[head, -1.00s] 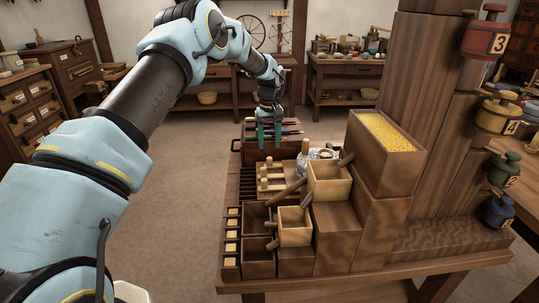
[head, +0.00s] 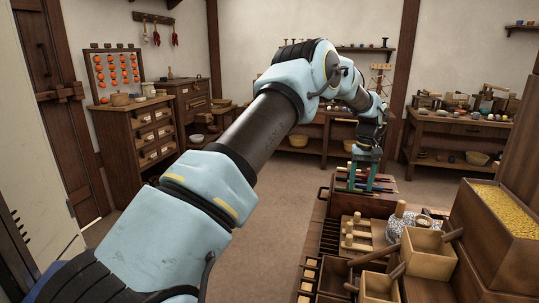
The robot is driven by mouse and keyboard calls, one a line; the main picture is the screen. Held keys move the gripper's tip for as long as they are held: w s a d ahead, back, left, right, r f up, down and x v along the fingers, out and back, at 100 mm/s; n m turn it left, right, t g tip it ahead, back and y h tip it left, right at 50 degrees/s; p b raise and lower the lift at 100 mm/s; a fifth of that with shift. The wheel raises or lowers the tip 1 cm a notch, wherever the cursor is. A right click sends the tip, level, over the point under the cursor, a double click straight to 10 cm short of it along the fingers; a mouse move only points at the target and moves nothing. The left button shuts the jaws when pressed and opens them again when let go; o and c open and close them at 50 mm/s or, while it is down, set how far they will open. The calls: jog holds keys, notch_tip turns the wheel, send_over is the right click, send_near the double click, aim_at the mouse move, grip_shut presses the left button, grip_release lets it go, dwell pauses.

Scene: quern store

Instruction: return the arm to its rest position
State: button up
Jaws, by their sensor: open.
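My gripper (head: 361,172) is at the far end of my outstretched arm in the head view. Its two teal fingers point down and stand apart, with a gap between them. They are over or just in front of a dark wooden tray (head: 327,206) holding several coloured rods (head: 385,185). I see nothing held between the fingers. Whether the fingertips touch the rods or the tray I cannot tell at this size.
Near the gripper stand a rack with wooden pegs (head: 362,243), a grey stone quern (head: 398,222), scoop boxes (head: 427,252) and a tall grain bin (head: 500,218). A drawer cabinet (head: 146,140) stands at the left wall. The floor (head: 265,215) left of the bench is clear.

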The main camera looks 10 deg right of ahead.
jog(key=s+a+r+p, duration=0.1)
jog(key=a+r, duration=0.2)
jog(key=a, duration=0.6)
jog(key=s+a+r+p, duration=0.1)
jog(key=a+r, duration=0.2)
jog(key=a, duration=0.7)
jog(key=a+r+p, duration=0.1)
jog(key=a+r, duration=0.2)
jog(key=a, duration=0.6)
jog(key=s+a+n+t+p, duration=0.1)
jog(key=s+a+n, duration=0.1)
jog(key=s+a, duration=1.4)
jog(key=shift+s+a+r+t, duration=0.3)
jog(key=shift+s+a+r, duration=0.1)
jog(key=shift+a, duration=0.7)
jog(key=shift+o, duration=0.2)
